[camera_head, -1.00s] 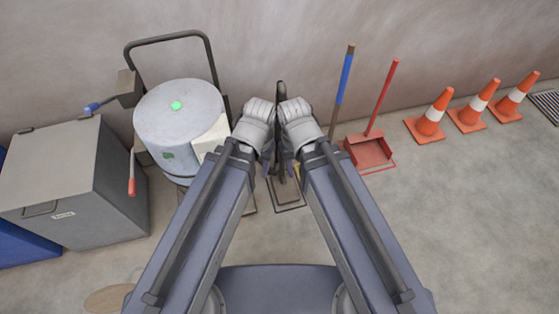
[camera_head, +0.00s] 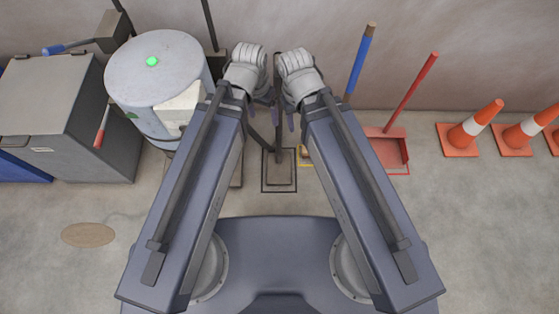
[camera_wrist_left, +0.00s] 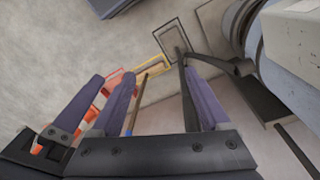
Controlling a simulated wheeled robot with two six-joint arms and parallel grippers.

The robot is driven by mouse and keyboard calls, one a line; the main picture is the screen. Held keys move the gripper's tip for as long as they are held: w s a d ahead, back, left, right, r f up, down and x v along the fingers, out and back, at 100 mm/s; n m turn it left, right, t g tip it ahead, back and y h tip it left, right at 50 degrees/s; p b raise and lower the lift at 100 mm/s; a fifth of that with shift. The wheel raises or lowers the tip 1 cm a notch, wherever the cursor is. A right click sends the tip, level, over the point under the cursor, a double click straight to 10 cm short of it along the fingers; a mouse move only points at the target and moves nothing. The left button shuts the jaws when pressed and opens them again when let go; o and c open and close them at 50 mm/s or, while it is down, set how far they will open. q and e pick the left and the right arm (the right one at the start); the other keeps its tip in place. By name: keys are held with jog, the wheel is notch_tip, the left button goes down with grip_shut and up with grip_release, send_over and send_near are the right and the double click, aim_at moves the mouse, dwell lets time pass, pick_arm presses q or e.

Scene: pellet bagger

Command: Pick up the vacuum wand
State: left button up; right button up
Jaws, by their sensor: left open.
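The vacuum wand (camera_head: 278,130) is a dark, thin pole standing upright in a framed floor mark, between my two grippers in the head view. In the left wrist view the wand (camera_wrist_left: 187,88) runs up between the purple fingers of my left gripper (camera_wrist_left: 162,76), nearer the right-hand finger. My left gripper (camera_head: 262,104) is open, just left of the wand in the head view; contact cannot be told. My right gripper (camera_head: 290,118) is just right of the wand, its jaws mostly hidden by its wrist.
A grey vacuum drum (camera_head: 160,75) with a green light stands left, beside a grey cabinet (camera_head: 45,105). A blue-handled pole (camera_head: 361,60), a red dustpan (camera_head: 390,150) and orange cones (camera_head: 470,130) line the wall at right. The floor at front right is clear.

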aim_at(275, 77)
pick_arm(q)
jog(key=w+d+f+m+t+h+b, duration=0.35)
jog(key=w+f+h+b, duration=0.35)
jog(key=w+f+b, duration=0.4)
jog(key=w+a+r+t+h+b, duration=0.1)
jog(key=w+b, duration=0.1)
jog(key=w, duration=0.1)
jog(key=w+r+m+t+h+b, duration=0.1)
jog(key=w+b, duration=0.2)
jog(key=w+a+m+t+h+b, duration=0.1)
jog(key=w+b, duration=0.1)
jog(key=w, duration=0.1)
jog(key=shift+w+a+r+t, duration=0.25)
jog(key=shift+a+r+t, duration=0.05)
jog(key=shift+r+t, duration=0.1)
notch_tip(275, 77, down, 8)
jog(key=w+d+b, duration=0.1)
jog(key=b, duration=0.8)
jog(key=shift+w+d+f, duration=0.25)
jog(key=shift+w+d, duration=0.1)
jog(key=shift+d, duration=0.05)
pick_arm(e)
notch_tip(275, 77, down, 30)
